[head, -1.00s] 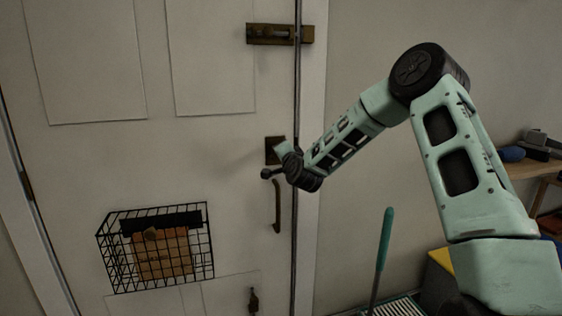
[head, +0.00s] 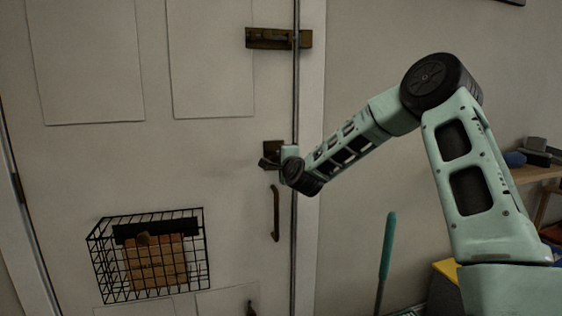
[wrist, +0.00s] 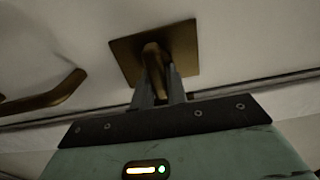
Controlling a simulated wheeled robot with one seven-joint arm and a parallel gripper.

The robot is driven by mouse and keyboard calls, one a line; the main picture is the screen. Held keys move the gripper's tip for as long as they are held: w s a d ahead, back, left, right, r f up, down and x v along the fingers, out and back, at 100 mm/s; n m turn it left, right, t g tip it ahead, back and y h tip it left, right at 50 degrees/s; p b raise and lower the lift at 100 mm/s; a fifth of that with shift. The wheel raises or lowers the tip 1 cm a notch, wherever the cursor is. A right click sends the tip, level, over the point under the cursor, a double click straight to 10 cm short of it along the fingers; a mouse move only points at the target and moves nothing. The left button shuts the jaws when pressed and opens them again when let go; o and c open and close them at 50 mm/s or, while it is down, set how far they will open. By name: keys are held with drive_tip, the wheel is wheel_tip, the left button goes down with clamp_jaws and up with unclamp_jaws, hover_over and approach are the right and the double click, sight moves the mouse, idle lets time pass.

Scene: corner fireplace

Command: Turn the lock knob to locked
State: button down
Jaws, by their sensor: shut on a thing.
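The lock knob (wrist: 153,56) is a brass piece on a square brass plate (wrist: 182,40) on the white door. In the wrist view my gripper (wrist: 156,84) has its two fingers closed on the knob from either side. In the head view my gripper (head: 270,163) is at the dark lock plate (head: 273,147) near the door's right edge. My gripper's wrist hides most of the knob there.
A curved door handle (head: 276,213) is just below the lock; its end also shows in the wrist view (wrist: 45,97). A slide bolt (head: 278,38) is above. A wire basket (head: 205,250) hangs on the door at lower left. A teal-handled tool (head: 388,245) stands at right.

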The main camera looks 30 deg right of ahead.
idle(0.3)
drive_tip(key=c, duration=1.4)
unclamp_jaws()
drive_tip(key=b+v, duration=0.1)
drive_tip(key=v, duration=1.6)
drive_tip(key=shift+s+b, duration=0.25)
drive_tip(key=shift+b, duration=0.1)
drive_tip(key=shift+a, duration=0.15)
